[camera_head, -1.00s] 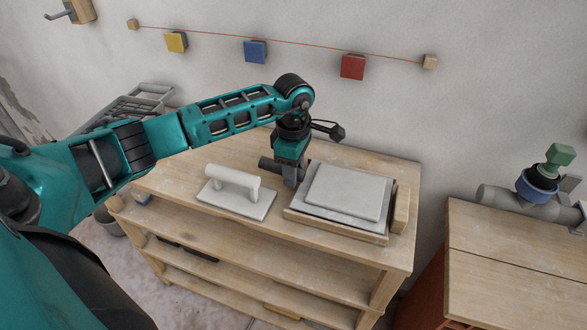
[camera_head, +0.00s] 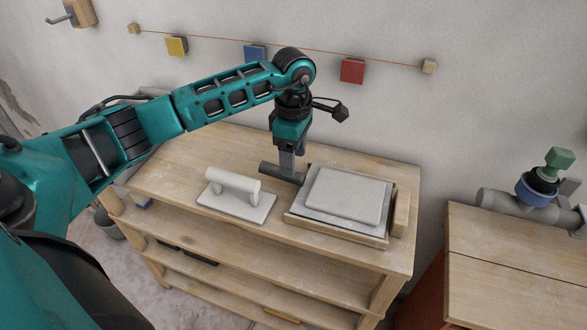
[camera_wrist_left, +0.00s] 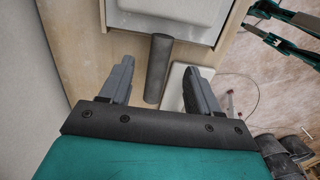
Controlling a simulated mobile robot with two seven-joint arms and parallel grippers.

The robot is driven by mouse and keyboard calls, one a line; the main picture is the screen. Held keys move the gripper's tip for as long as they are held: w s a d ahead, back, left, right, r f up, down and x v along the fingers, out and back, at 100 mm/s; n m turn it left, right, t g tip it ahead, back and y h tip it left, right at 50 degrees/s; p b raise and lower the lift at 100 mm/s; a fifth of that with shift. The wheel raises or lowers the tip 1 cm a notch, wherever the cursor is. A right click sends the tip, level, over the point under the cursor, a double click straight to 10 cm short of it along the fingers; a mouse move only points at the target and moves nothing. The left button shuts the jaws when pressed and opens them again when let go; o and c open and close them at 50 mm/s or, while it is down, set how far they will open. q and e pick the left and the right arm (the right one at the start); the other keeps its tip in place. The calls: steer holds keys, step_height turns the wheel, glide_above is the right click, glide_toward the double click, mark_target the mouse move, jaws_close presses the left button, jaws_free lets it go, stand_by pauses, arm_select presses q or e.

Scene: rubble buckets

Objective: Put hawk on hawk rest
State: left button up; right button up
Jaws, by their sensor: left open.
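The hawk is a flat grey square plate (camera_head: 345,213) with a pale slab of mortar (camera_head: 347,194) on it and a dark round handle (camera_head: 278,173) sticking out to the left. The plate lies flat in the hawk rest, a low wooden frame (camera_head: 398,213) on the bench. My left gripper (camera_head: 287,168) is open, pointing down just above the handle. In the left wrist view the dark handle (camera_wrist_left: 159,68) lies between the two spread fingers, with a gap on each side. My right gripper does not show.
A white float (camera_head: 233,190) with a round handle lies on the wooden bench (camera_head: 170,178), left of the hawk. A second bench (camera_head: 520,260) at the right bears a grey pipe (camera_head: 495,197). Coloured blocks hang on a string along the wall behind.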

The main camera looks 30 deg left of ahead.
arm_select(q)
step_height(320, 180, up, 6)
steer(key=shift+r, duration=0.2)
stand_by(0.5)
